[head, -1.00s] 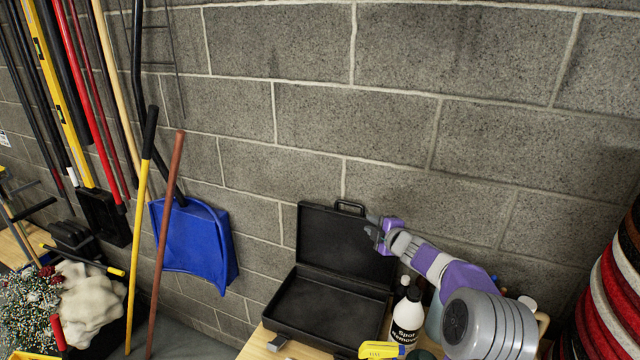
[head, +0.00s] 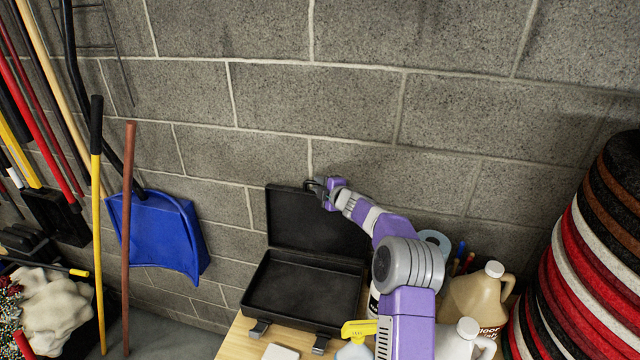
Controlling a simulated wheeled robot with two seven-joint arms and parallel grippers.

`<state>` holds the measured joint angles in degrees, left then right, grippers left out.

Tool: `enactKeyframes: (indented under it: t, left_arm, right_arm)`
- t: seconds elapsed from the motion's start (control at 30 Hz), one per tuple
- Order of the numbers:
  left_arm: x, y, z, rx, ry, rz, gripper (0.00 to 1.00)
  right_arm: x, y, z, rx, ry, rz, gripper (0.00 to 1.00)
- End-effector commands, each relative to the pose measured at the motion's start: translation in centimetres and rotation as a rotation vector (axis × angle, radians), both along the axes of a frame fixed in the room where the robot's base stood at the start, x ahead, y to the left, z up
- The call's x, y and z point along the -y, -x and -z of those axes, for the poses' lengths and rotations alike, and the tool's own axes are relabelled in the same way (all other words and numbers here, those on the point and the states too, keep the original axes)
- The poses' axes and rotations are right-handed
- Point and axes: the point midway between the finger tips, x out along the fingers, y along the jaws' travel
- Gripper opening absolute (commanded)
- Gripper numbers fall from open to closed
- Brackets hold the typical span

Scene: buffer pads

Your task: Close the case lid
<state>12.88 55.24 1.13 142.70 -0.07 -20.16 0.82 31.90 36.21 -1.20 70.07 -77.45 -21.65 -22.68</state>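The black case stands open on the wooden table (head: 236,342). Its base (head: 300,292) lies flat and looks empty, with latches at its front edge. Its lid (head: 292,220) stands upright at the back, close to the block wall. My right gripper (head: 314,187) is at the top edge of the lid, where the handle is, and hides most of the handle. It overlaps the lid edge in the picture; whether its fingers are closed on anything is too small to tell. My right arm covers the lid's right side. My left gripper is out of view.
Bottles and jugs (head: 475,300) crowd the table right of the case, around my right arm. A yellow-topped spray bottle (head: 358,332) stands in front. A stack of coloured pads (head: 600,270) rises at far right. A blue shovel (head: 158,235) and poles are at left.

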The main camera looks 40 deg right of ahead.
Motion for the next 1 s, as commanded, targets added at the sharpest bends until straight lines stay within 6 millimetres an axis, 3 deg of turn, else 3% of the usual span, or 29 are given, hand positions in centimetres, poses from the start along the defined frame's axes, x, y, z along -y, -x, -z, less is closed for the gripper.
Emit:
enactKeyframes:
  t: [0.27,0.43,0.83,1.0]
  left_arm:
    - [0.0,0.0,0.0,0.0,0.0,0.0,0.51]
    - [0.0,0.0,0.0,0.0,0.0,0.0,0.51]
    - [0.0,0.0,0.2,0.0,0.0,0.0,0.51]
    - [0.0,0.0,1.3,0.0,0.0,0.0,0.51]
  right_arm:
    - [0.0,-0.1,0.1,0.0,0.0,0.0,0.25]
    - [0.0,-0.1,0.1,0.0,-0.001,0.0,0.0]
    - [0.0,-0.1,0.1,0.001,0.001,0.001,0.0]
    - [-0.2,0.2,0.2,0.009,0.01,0.002,0.0]
